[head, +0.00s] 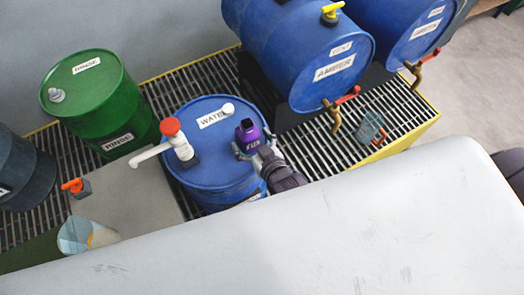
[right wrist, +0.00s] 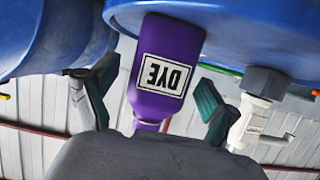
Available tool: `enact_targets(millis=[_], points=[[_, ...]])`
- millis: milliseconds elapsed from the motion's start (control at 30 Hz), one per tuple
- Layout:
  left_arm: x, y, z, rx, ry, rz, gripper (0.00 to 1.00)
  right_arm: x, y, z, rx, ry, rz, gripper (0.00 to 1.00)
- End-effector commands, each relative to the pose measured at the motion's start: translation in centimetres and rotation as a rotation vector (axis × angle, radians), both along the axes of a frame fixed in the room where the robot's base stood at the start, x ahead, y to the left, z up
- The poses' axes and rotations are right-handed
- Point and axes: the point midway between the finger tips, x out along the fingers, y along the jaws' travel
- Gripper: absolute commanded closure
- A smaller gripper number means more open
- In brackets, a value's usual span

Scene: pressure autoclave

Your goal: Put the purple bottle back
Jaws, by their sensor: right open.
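The purple bottle (head: 249,134) stands upright near the right edge of the lid of the blue drum labelled WATER (head: 190,184). In the right wrist view, which is upside down, the purple bottle (right wrist: 163,60) shows a white label reading DYE. My right gripper (head: 250,149) is at the bottle, its arm coming from the lower right. In the right wrist view the fingers of the gripper (right wrist: 152,90) are open, one on each side of the bottle, with visible gaps. My left gripper is not in view.
A white pump with a red cap (head: 178,139) stands on the same lid. A green drum (head: 92,95) is at left; blue drums with taps (head: 299,50) lie at upper right. A small grey-green item (head: 370,128) sits on the grating. A pale surface (head: 300,235) fills the foreground.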

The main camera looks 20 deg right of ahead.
Motion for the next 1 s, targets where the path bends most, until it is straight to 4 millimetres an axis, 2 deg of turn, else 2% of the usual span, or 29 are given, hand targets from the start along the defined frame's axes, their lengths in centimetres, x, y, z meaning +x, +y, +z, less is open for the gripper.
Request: enact_targets(millis=[200,400,600,800,900,967,1000], points=[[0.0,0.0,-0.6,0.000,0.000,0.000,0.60,-4.7,-0.9,1.5,0.000,0.003,0.001,0.13],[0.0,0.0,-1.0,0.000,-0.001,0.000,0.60,-7.8,-1.5,2.8,0.000,0.001,0.001,0.13],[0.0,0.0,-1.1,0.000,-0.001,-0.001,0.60,-9.1,-1.7,3.4,0.000,0.000,0.001,0.13],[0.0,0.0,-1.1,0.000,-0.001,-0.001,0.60,-9.1,-1.7,3.5,0.000,-0.001,0.001,0.13],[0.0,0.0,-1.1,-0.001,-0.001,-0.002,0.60,-9.2,-1.6,2.4,-0.003,0.017,0.005,0.13],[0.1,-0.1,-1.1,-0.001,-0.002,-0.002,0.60,-9.4,-1.4,0.4,-0.010,0.052,0.015,0.13],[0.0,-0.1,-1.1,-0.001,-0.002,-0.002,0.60,-9.8,-1.2,-1.8,-0.016,0.089,0.023,0.13]])
